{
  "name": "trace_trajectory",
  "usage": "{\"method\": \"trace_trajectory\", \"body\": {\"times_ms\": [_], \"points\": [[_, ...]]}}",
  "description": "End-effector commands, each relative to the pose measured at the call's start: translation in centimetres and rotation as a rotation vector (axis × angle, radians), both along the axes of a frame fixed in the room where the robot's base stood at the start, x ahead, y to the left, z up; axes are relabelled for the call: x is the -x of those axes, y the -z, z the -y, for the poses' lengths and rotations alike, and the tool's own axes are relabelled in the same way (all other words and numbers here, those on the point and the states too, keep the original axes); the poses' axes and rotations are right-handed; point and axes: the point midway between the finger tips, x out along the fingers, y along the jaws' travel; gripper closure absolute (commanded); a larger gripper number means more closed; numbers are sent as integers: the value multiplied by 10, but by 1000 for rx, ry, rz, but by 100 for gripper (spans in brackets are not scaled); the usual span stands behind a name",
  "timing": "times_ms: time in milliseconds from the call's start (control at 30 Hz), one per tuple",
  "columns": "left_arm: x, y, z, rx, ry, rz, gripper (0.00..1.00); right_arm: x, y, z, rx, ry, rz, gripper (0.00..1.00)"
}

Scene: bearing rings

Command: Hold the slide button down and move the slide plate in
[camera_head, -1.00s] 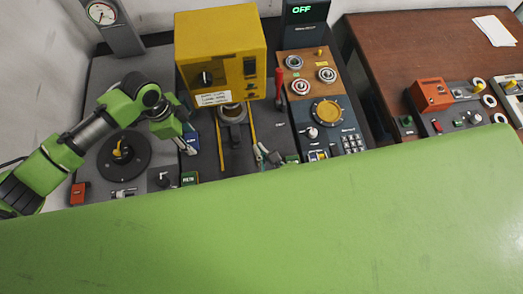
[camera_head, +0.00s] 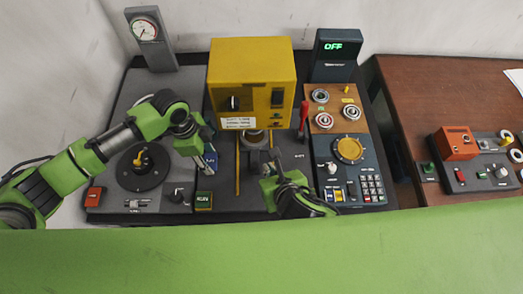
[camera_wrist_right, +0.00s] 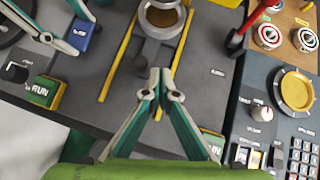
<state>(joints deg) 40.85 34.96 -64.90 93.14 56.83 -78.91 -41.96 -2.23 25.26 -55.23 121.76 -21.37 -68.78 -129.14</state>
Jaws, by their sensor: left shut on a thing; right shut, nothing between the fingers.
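The blue slide button (camera_wrist_right: 82,34) stands left of the rails in the right wrist view, and partly hidden in the head view (camera_head: 211,161). My left gripper (camera_head: 206,168) is shut on it, with its fingertips at the button's sides. The grey slide plate (camera_wrist_right: 152,52) lies between two yellow rails, with a round holder (camera_wrist_right: 163,17) at its far end. In the head view the holder (camera_head: 253,136) is at the yellow box's front edge. My right gripper (camera_wrist_right: 159,76) is shut and empty, its tips at the plate's near end. I cannot tell whether they touch.
The yellow box (camera_head: 252,80) stands over the far end of the rails. A red lever (camera_head: 304,116) is right of it. A green RUN button (camera_head: 203,201) is near the left gripper. A panel with a yellow dial (camera_head: 349,149) lies to the right. The display (camera_head: 336,46) reads OFF.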

Motion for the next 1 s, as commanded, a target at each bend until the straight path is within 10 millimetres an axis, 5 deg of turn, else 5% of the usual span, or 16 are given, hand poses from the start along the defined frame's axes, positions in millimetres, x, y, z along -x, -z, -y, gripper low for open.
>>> {"method": "trace_trajectory", "body": {"times_ms": [267, 500, 1000], "points": [[4, 2, -1, -3, 2, -10, 79, -39, 40, -9, 1, 2, 0, 100], [4, 2, -1, -3, 2, -10, 79, -70, 39, -16, -1, 1, 1, 100], [3, 2, -1, -3, 1, -9, 79, -78, 38, -18, 0, 0, 2, 100]]}}
